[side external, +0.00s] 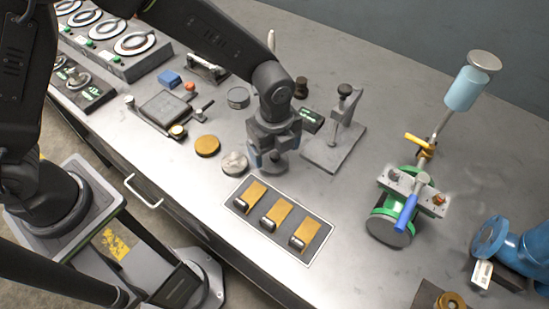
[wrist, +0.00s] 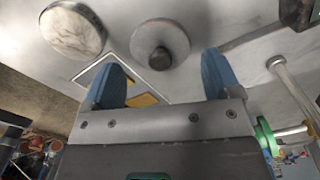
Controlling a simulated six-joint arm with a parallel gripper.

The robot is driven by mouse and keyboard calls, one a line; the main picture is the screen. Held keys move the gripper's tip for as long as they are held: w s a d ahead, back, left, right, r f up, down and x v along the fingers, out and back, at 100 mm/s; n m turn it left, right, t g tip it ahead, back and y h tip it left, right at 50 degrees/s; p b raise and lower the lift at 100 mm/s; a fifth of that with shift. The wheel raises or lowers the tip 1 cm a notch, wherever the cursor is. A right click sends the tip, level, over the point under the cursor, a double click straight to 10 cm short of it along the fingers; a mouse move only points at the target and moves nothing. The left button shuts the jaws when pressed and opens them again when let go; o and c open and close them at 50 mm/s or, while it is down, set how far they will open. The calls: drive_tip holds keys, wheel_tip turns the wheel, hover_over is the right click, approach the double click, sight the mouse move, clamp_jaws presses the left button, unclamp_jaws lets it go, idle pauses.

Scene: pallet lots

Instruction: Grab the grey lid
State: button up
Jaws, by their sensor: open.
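The grey lid (wrist: 174,31) is a round grey disc with a dark knob in its middle. In the wrist view it lies ahead of the gap between my blue fingertips, flat on the metal bench. In the side view it is largely hidden behind my gripper (side external: 274,155). My gripper, seen also in the wrist view (wrist: 162,62), is open with nothing between its fingers. It hangs over the bench close to the lid. I cannot tell whether the fingers touch it.
A pale mottled disc (side external: 235,163) and an orange-brown disc (side external: 207,146) lie left of my gripper. A panel with yellow strips (side external: 249,220) lies in front. A clamp stand (side external: 326,158) stands close on the right, and a green valve (side external: 384,226) is further right.

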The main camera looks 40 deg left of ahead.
drive_tip(key=shift+f, duration=1.3)
drive_tip(key=shift+c, duration=0.5)
drive_tip(key=c, duration=0.6)
